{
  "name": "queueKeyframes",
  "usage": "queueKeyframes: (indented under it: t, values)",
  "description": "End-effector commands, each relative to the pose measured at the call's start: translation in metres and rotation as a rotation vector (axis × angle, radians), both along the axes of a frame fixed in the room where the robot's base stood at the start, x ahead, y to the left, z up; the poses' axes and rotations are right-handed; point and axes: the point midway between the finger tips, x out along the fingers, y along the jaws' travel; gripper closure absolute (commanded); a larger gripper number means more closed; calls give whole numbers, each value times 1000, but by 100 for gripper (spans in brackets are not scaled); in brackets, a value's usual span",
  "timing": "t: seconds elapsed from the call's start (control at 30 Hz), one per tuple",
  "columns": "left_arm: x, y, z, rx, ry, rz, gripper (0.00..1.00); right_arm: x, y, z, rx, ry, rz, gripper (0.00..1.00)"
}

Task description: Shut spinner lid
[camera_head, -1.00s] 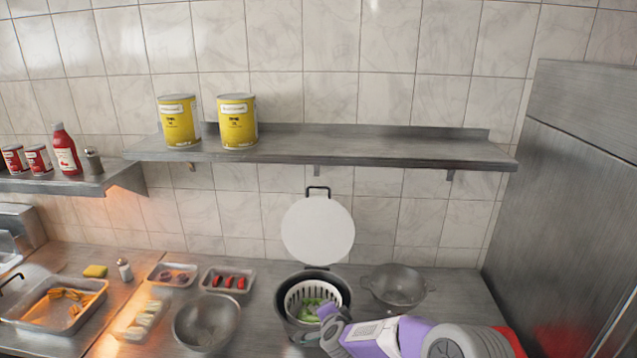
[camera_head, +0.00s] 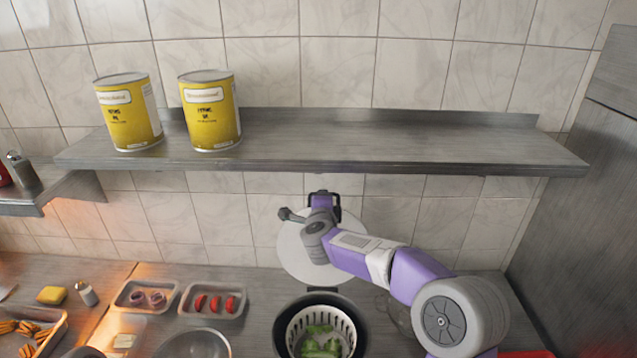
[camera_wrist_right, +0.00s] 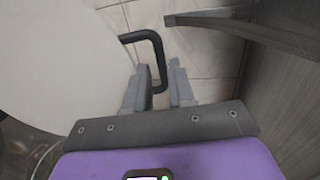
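The salad spinner (camera_head: 277,335) stands on the counter with green leaves (camera_head: 320,342) in its white basket (camera_head: 345,325). Its round white lid (camera_head: 293,252) is raised upright behind the bowl, against the tiled wall. My right gripper (camera_head: 321,201) is at the top of the lid, hiding the lid's handle there. In the right wrist view the black lid handle (camera_wrist_right: 158,50) reaches between the two fingers of my right gripper (camera_wrist_right: 164,80). The fingers are apart, with a gap around the handle. The lid (camera_wrist_right: 60,60) fills the left of that view. My left gripper is not in view.
A steel shelf (camera_head: 400,148) with two yellow cans (camera_head: 210,112) runs above the lid. Trays (camera_head: 212,300) and a steel bowl (camera_head: 195,345) lie left of the spinner. A colander (camera_head: 398,315) behind my arm is mostly hidden.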

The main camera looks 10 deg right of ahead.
Motion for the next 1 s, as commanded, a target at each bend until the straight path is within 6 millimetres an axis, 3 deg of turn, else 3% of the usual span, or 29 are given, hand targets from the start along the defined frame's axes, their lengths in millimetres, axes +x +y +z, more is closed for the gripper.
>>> queueKeyframes:
  t: [0.5,0.93,1.0]
  values:
    - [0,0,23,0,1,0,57,60,-17,-13,0,1,0,76]
    - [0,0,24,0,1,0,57,67,-20,-16,-2,2,0,76]
    - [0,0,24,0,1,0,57,67,-20,-16,-2,2,0,87]
